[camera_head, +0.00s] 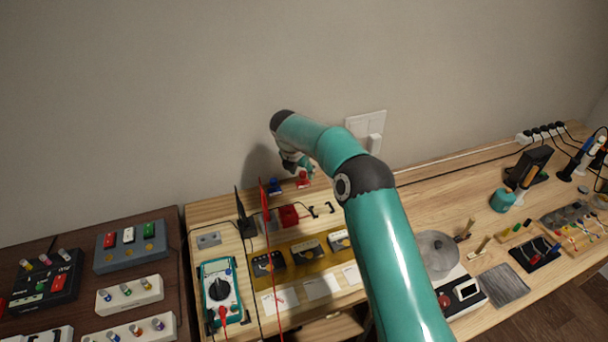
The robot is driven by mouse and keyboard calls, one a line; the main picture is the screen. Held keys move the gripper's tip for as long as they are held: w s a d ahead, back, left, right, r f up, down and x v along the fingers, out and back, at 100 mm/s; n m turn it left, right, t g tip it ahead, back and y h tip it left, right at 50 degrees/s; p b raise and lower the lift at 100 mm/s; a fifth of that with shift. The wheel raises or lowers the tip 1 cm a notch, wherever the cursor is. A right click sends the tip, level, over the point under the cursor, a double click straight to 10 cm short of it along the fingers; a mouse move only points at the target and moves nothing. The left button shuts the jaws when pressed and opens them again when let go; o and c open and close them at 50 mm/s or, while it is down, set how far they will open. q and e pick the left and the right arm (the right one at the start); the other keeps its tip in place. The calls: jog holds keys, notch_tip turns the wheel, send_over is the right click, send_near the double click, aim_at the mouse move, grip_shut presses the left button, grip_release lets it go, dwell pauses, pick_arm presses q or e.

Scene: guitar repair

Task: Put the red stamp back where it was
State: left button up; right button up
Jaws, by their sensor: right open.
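The red stamp (303,181) stands at the back of the wooden bench near the wall, just right of a blue stamp (275,186). My right gripper (303,172) is open, right above the red stamp. Its fingers are small and partly hidden by the wrist, so I cannot tell whether they touch the stamp. My right arm reaches in from the lower right and covers part of the bench. My left gripper is out of view.
A red box (289,215) sits in front of the stamps, with thin upright red and black probes left of it. A teal multimeter (219,291) lies at front left.

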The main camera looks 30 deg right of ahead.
jog(key=v, duration=0.9)
jog(key=shift+r+b, duration=0.35)
jog(key=shift+b, duration=0.05)
jog(key=shift+s, duration=0.1)
